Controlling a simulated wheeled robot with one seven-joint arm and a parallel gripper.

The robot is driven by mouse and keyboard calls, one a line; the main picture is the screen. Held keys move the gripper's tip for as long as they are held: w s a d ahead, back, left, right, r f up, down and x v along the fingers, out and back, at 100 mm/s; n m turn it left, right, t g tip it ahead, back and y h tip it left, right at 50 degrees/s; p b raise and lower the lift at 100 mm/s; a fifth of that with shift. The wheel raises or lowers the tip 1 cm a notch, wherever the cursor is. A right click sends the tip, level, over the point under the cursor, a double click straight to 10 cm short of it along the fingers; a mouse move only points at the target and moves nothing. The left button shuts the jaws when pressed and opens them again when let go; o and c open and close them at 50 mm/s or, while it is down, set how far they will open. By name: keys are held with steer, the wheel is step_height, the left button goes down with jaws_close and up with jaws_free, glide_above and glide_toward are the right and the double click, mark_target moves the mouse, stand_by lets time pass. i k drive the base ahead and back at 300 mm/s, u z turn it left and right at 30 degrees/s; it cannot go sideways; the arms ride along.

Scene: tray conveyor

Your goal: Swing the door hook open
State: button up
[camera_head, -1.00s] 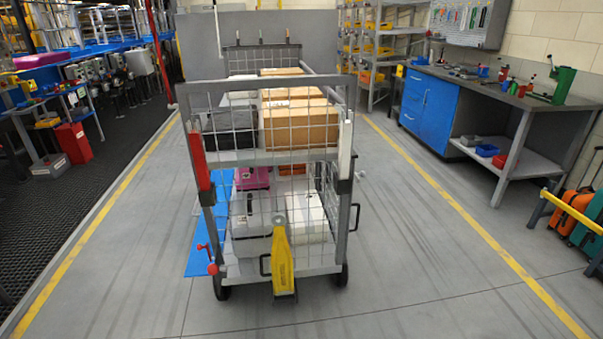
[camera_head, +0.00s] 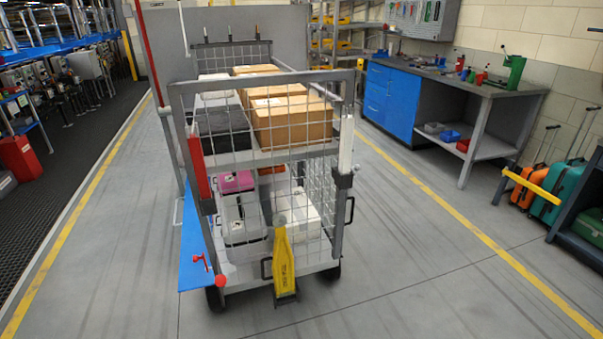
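A grey wire-mesh cart (camera_head: 262,78) stands ahead, its mesh door side facing me. A small red hook-like lever with a round red knob (camera_head: 220,281) sits at the cart's lower left corner; it may be the door hook, but it is too small to be sure. A red bar (camera_head: 199,168) is on the left post and a white bar (camera_head: 346,140) on the right post. The mesh door looks shut. My gripper is not in view.
A workbench with blue drawers (camera_head: 388,98) stands at right, with suitcases (camera_head: 556,194) beyond a yellow rail. A blue panel (camera_head: 196,250) lies along the cart's left side.

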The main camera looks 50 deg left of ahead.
mark_target(357, 168)
steer(key=u, duration=0.2)
steer(key=i, duration=3.45)
steer(key=u, duration=3.05)
